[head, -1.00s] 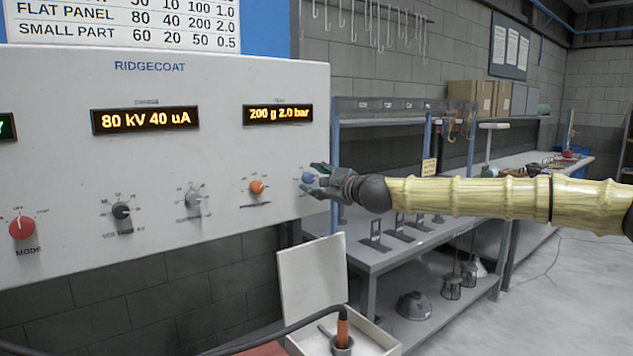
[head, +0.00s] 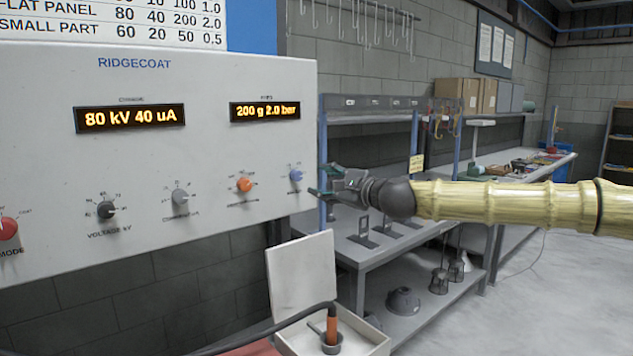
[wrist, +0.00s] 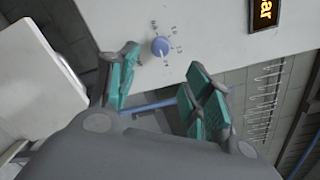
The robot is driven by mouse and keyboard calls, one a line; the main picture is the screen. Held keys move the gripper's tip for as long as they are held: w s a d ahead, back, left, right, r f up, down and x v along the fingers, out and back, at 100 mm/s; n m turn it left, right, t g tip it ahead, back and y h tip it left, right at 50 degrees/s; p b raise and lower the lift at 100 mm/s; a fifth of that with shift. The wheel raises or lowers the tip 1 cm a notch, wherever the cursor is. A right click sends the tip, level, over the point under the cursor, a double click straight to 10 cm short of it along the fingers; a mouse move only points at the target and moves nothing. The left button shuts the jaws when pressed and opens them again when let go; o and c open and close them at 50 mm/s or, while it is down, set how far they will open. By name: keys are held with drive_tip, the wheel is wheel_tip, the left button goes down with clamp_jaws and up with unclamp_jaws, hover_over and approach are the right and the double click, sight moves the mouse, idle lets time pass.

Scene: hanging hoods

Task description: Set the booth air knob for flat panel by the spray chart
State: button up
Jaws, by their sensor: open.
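The blue knob (head: 296,175) is at the right end of the white RIDGECOAT panel (head: 180,145). It also shows in the wrist view (wrist: 160,46), ahead of my fingers and apart from them. My gripper (head: 318,181) is open and empty, just right of the blue knob and the panel's edge. The right display (head: 265,112) reads 200 g 2.0 bar, and the left display (head: 130,119) reads 80 kV 40 uA. The spray chart (head: 115,20) above is cut off at the top and left; its flat panel row reads 80, 40, 200, 2.0.
An orange knob (head: 244,185), a grey knob (head: 180,197), a black knob (head: 106,210) and a red mode knob (head: 7,229) line the panel. Below stands an open white box (head: 300,272) with an orange-handled tool. A grey bench (head: 370,250) stands behind my arm.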

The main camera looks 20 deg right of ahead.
drive_tip(key=shift+v, duration=1.4)
